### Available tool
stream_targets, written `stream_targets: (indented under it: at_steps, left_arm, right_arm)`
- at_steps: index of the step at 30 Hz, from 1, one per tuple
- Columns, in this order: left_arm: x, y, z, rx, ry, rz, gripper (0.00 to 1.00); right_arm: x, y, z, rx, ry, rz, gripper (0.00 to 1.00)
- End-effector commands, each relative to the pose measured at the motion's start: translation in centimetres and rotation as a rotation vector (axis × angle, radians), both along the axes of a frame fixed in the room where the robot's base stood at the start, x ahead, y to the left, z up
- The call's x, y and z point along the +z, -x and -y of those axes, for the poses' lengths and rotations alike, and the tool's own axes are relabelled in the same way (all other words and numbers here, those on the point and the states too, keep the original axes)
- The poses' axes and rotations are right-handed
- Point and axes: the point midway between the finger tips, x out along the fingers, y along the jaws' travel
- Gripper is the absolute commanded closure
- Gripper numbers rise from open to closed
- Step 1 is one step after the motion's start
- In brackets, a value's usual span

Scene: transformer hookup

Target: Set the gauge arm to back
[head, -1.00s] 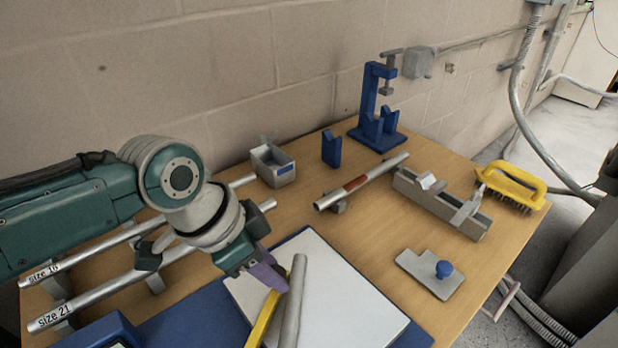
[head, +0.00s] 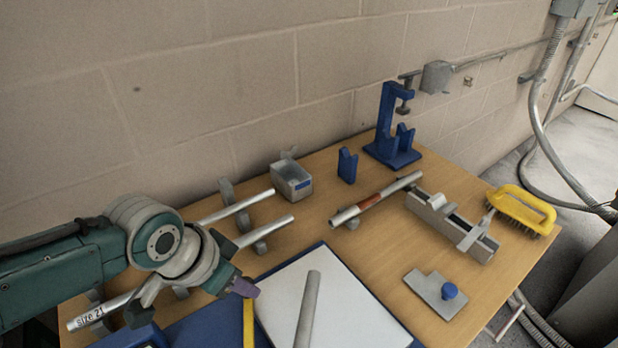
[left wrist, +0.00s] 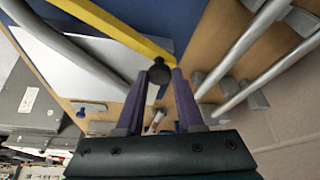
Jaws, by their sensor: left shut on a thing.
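The gauge arm looks like the yellow bar (head: 249,326), which runs up from the bottom edge of the head view beside a white plate (head: 350,305) on a blue board (head: 205,325). It also crosses the top of the left wrist view (left wrist: 115,28) and ends in a dark round knob (left wrist: 159,72). My left gripper (head: 246,288), with purple fingers, is shut on this knob; its fingers flank the knob in the left wrist view. The bar's other end is out of the head view. My right gripper is not in view.
A grey rod (head: 308,312) lies over the white plate, right of the bar. Two pipes, one labelled size 21 (head: 90,318), rest at left under my arm. A small grey box (head: 291,181), a blue clamp stand (head: 392,135) and a yellow brush (head: 522,208) stand farther off.

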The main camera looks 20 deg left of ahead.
Motion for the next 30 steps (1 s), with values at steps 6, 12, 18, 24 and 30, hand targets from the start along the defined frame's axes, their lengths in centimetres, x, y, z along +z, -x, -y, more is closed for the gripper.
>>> stream_targets:
  at_steps: [6,12,18,24,30]
  left_arm:
    - [0.4,1.5,-2.0,0.184,0.002,-0.003,1.00]
    - [0.3,2.6,-3.3,0.312,0.002,-0.002,1.00]
    - [0.1,3.3,-4.0,0.392,0.002,-0.002,1.00]
    - [0.1,3.6,-4.3,0.427,0.001,0.000,1.00]
    - [0.0,3.7,-4.3,0.434,0.003,0.000,1.00]
  right_arm:
    - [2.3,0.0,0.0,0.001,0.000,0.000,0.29]
    - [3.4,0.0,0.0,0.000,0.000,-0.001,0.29]
    - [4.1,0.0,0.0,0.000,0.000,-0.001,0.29]
    - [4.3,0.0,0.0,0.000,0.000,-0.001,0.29]
    - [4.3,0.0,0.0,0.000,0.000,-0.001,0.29]
